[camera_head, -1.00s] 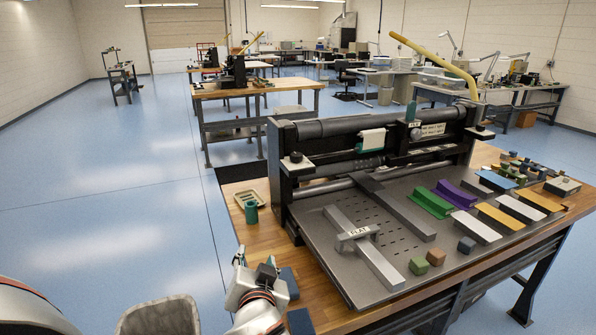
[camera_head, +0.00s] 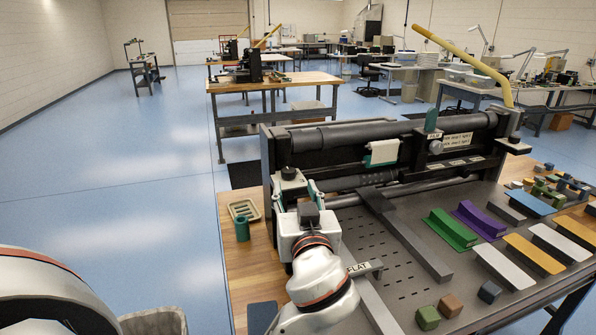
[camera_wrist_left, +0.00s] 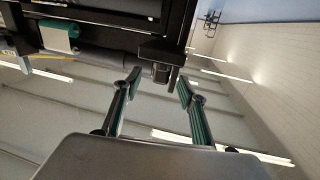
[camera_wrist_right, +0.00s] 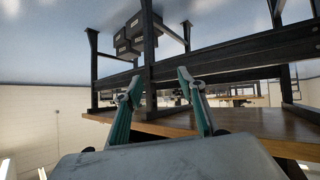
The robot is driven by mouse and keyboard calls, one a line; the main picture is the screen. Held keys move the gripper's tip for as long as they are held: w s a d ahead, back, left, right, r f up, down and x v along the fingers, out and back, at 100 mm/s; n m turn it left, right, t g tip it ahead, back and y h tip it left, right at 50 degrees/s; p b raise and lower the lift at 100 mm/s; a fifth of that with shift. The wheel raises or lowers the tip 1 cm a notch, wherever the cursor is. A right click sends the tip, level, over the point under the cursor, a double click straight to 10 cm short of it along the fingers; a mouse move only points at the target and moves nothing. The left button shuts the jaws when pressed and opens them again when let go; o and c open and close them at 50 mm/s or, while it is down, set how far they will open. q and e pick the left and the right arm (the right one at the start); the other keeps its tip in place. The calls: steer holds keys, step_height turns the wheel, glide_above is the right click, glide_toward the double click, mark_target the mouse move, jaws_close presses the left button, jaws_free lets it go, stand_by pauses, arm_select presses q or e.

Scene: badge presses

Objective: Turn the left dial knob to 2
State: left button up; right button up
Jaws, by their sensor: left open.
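The left dial knob (camera_head: 288,173) is a small black knob on a pale plate at the left end of the press. The mark it points to is too small to read. My left gripper (camera_head: 297,187) is open just in front of the knob, with its fingers spread. In the left wrist view the dark knob (camera_wrist_left: 161,72) shows just beyond and between the two fingertips (camera_wrist_left: 159,84), with no visible contact. My right gripper (camera_wrist_right: 157,86) is open and empty in the right wrist view, and is outside the head view.
A tray (camera_head: 244,209) and a green cup (camera_head: 242,229) stand left of the press. A yellow lever (camera_head: 460,62) rises at the right.

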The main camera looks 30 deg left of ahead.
mark_target(290, 175)
arm_select(q)
steer(key=shift+w+a+r+p, duration=0.25)
steer(key=shift+w+a+p, duration=0.1)
steer(key=shift+w+a, duration=0.45)
steer(key=x, duration=0.3)
steer(key=shift+w+a+f+p, duration=0.1)
steer(key=shift+a+p, duration=0.1)
steer(key=shift+p, duration=0.2)
steer(key=shift+w+a, duration=0.3)
steer(key=shift+a, duration=0.05)
steer(key=shift+w+f, duration=0.1)
arm_select(e)
steer(key=shift+s+d+f+g+h, duration=0.15)
steer(key=shift+s+d+f, duration=0.1)
steer(key=shift+s+d, duration=0.2)
steer(key=shift+s+d+f+g+h, duration=0.15)
steer(key=shift+s+d+f, duration=0.05)
steer(key=shift+s+d, duration=0.25)
arm_select(q)
steer(key=c, duration=1.1)
arm_select(e)
steer(key=shift+a, duration=0.15)
